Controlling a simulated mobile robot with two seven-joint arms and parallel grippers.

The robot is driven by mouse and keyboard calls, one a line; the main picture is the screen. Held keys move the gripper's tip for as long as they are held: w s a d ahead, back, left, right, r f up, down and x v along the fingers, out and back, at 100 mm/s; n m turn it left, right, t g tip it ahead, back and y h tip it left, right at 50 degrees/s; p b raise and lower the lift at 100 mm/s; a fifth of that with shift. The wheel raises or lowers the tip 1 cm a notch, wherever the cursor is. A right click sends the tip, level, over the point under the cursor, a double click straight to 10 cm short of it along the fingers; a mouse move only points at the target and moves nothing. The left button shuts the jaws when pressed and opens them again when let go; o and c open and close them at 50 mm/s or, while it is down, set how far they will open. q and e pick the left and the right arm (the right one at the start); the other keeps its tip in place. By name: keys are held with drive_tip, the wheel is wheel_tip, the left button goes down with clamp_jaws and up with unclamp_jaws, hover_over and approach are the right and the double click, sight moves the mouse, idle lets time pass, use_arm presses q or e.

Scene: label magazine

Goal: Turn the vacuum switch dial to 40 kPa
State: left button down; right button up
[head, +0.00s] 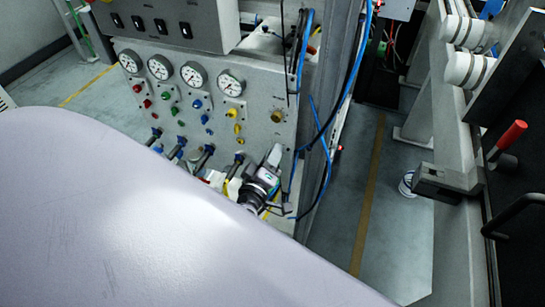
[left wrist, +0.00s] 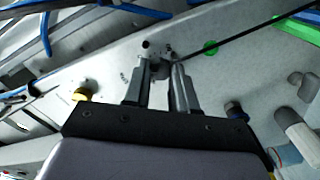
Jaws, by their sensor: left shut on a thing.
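The vacuum switch dial (left wrist: 160,70) shows as a small dark round knob on the grey panel in the left wrist view. My left gripper (left wrist: 160,74) has one finger on each side of it and is shut on it. Its scale and pointer are too small to read. In the head view my left gripper (head: 272,160) is at the lower right of the pneumatic panel (head: 255,120), and it hides the dial there. My right gripper is in neither view.
A thin black line crosses the panel near the dial. My pale arm fills the lower left. Floor shows at right.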

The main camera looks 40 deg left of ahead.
use_arm(q)
drive_tip(key=n+b, duration=0.4)
drive_tip(key=n, duration=0.8)
drive_tip(key=shift+f+n+b, duration=0.1)
drive_tip(key=shift+n+b, duration=0.2)
drive_tip(key=shift+n, duration=0.1)
idle(0.3)
drive_tip(key=c, duration=0.9)
unclamp_jaws()
drive_tip(key=shift+s, duration=0.15)
drive_tip(key=v, duration=0.7)
drive_tip(key=shift+b, duration=0.4)
